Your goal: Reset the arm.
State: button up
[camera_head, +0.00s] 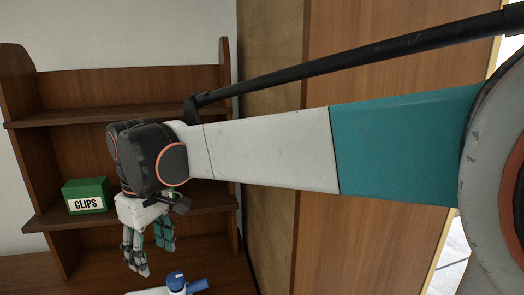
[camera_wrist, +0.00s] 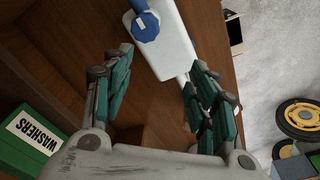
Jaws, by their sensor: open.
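My gripper (camera_head: 154,258) is at the end of my outstretched arm, in front of the wooden shelf unit, with its fingers pointing down. In the wrist view my gripper (camera_wrist: 157,75) has its green-padded fingers apart, with nothing held between them. A white container (camera_wrist: 172,45) with a blue cap (camera_wrist: 146,25) lies beyond the fingertips in the wrist view. The blue cap (camera_head: 176,281) also shows at the bottom edge of the head view, below and right of the fingers.
A green CLIPS box (camera_head: 86,195) sits on the shelf (camera_head: 60,217) left of my gripper. A green WASHERS box (camera_wrist: 35,138) is at the lower left of the wrist view. A wooden panel (camera_head: 265,235) stands right of the shelves. Yellow-and-black wheels (camera_wrist: 297,115) show at the right.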

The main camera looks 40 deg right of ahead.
jog(key=s+d+f+m+t+b, duration=0.2)
jog(key=s+d+f+b, duration=0.1)
jog(key=s+f+b, duration=0.2)
jog(key=s+d+f+m+t+b, duration=0.2)
jog(key=s+d+f+b, duration=0.1)
jog(key=f, duration=0.7)
jog(key=s+d+f+m+t+b, duration=0.2)
jog(key=s+d+f+b, duration=0.1)
jog(key=s+f+b, duration=0.3)
jog(key=shift+s+f+b, duration=0.35)
jog(key=shift+f+b, duration=0.3)
jog(key=shift+f, duration=0.2)
